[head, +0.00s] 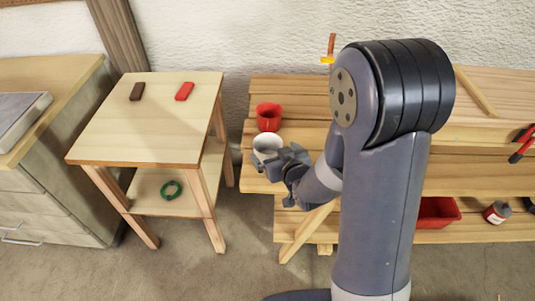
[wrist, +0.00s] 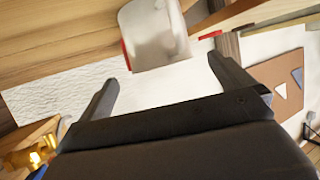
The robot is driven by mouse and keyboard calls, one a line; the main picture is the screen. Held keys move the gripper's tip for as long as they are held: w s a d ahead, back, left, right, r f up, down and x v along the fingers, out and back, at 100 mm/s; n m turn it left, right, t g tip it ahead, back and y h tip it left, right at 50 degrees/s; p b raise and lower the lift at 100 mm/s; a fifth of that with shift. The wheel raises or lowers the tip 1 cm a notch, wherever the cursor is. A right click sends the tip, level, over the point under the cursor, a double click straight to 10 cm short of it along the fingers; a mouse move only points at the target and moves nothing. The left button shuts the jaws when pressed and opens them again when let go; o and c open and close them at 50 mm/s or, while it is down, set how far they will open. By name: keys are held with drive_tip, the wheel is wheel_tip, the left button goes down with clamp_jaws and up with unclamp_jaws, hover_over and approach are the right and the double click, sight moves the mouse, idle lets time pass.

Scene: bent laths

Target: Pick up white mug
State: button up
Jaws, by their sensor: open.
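The white mug (head: 266,143) stands upright near the left end of the slatted wooden bench, just in front of a red mug (head: 268,112). My gripper (head: 280,158) is at the front right of the white mug and hides part of its lower side. In the wrist view my gripper (wrist: 163,76) is open, its two dark fingers spread apart. The white mug (wrist: 157,32) shows beyond the fingertips, roughly in line with the gap and cut off by the top edge. Whether the fingers touch it I cannot tell.
A small wooden table (head: 150,115) to the left carries a brown block (head: 137,91) and a red block (head: 184,91), with a green ring (head: 170,190) on its lower shelf. A red bin (head: 437,212) and a red-and-white can (head: 497,212) sit low on the right. My arm blocks the bench's middle.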

sight(263, 140)
drive_tip(key=shift+p+x, duration=0.6)
drive_tip(key=shift+x, duration=2.2)
drive_tip(key=shift+r, duration=0.1)
drive_tip(key=shift+c, duration=0.3)
drive_tip(key=c, duration=0.9)
